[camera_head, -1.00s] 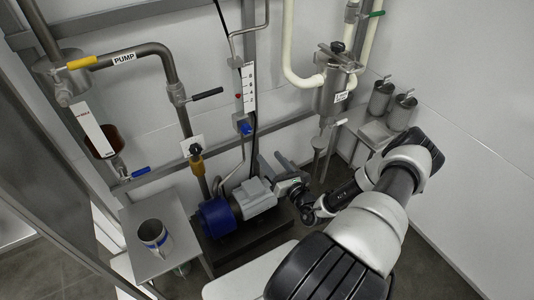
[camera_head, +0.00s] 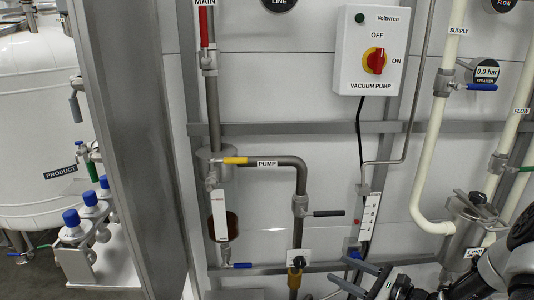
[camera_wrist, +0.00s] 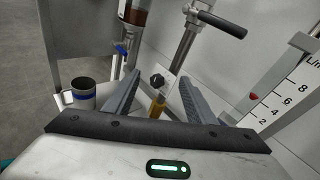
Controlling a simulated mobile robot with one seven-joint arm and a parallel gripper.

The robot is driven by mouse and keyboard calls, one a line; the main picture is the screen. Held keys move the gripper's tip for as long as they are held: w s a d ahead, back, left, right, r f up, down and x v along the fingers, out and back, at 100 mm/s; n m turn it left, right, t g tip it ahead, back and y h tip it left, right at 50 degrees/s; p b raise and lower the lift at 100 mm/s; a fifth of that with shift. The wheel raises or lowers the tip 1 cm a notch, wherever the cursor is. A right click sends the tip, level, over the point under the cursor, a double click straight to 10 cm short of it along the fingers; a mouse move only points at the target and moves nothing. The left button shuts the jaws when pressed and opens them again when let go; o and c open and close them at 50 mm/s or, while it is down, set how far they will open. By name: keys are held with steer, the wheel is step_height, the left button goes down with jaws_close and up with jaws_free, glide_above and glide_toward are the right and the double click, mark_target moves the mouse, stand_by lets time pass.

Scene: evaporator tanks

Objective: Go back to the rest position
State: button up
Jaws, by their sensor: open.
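My gripper (camera_head: 337,267) is at the lower right of the head view, in front of the lower wall rail. In the wrist view my gripper (camera_wrist: 159,78) has its two fingers wide apart with nothing between them. A black knob (camera_wrist: 157,80) on a yellow fitting (camera_wrist: 157,105) shows beyond the gap, apart from the fingers. My arm (camera_head: 505,270) enters from the lower right corner, and most of it is outside the head view.
A white scale (camera_wrist: 285,100) and a black-handled valve (camera_wrist: 215,23) are at the right. The vacuum pump switch box (camera_head: 371,50) is above.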

steer(key=s+a+r+n+g+h, duration=0.25)
steer(key=s+r+n, duration=0.2)
steer(key=r, duration=0.55)
steer(key=s+a+r+n+g+h, duration=0.2)
steer(key=s+a+r+n+h, duration=0.15)
steer(key=r+n, duration=0.45)
steer(key=s+a+r+n+g+h, duration=0.2)
steer(key=s+a+r+n, duration=0.2)
steer(key=r, duration=0.8)
steer(key=s+f+n+h, duration=0.3)
steer(key=s+n, duration=0.6)
steer(key=s, duration=0.4)
step_height(320, 180, up, 18)
steer(key=d+p, duration=0.1)
steer(key=p, duration=1.6)
steer(key=shift+s+p, duration=0.25)
steer(key=shift+p, duration=0.15)
steer(key=shift+r+t, duration=0.1)
steer(key=shift+t, duration=0.15)
